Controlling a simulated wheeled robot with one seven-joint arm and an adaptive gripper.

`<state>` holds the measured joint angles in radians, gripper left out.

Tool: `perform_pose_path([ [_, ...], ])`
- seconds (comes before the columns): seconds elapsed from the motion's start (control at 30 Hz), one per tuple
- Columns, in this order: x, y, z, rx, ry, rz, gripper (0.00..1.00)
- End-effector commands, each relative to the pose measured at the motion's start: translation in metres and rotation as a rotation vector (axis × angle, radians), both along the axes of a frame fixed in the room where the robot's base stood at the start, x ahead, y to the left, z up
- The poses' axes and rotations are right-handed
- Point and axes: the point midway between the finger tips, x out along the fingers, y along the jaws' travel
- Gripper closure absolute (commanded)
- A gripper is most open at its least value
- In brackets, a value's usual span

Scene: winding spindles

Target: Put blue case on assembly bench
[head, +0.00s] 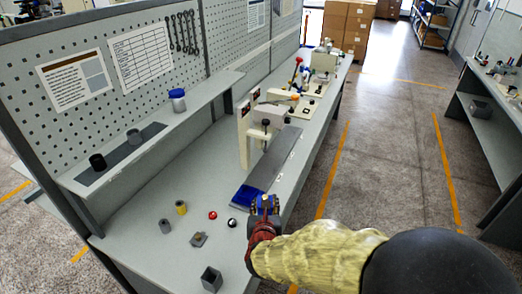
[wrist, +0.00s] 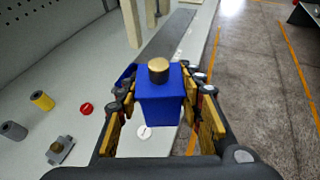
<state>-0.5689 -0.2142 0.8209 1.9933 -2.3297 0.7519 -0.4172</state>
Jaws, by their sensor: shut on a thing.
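The blue case (wrist: 160,108) is a blue block with a round brass-coloured knob on top. In the wrist view it sits upright between both finger pads of my gripper (wrist: 162,98), which is shut on it. In the head view my gripper (head: 264,205) is near the front edge of the grey assembly bench (head: 180,262), and the case is mostly hidden by the fingers. I cannot tell its exact height above the bench. A flat blue tray (head: 245,196) lies on the bench just left of my gripper.
Left of my gripper are a red disc (head: 213,215), a white-and-black piece (head: 232,223), a yellow cylinder (head: 181,208), a grey cylinder (head: 165,226), a small metal block (head: 199,239) and a dark square cup (head: 211,279). A press (head: 257,135) stands behind. Bare bench lies between them.

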Motion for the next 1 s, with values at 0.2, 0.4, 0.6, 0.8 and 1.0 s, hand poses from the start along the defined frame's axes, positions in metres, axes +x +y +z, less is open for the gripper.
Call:
perform_pose_path([
  [0.2,-0.007,0.011,-0.006,0.0,0.0,0.002,1.0],
  [0.4,-0.029,0.047,-0.025,-0.001,0.0,0.006,1.0],
  [0.6,-0.053,0.082,-0.048,-0.002,0.001,0.004,1.0],
  [0.8,-0.067,0.103,-0.081,-0.002,0.001,0.001,1.0],
  [1.0,-0.072,0.111,-0.091,0.001,-0.001,0.0,1.0],
])
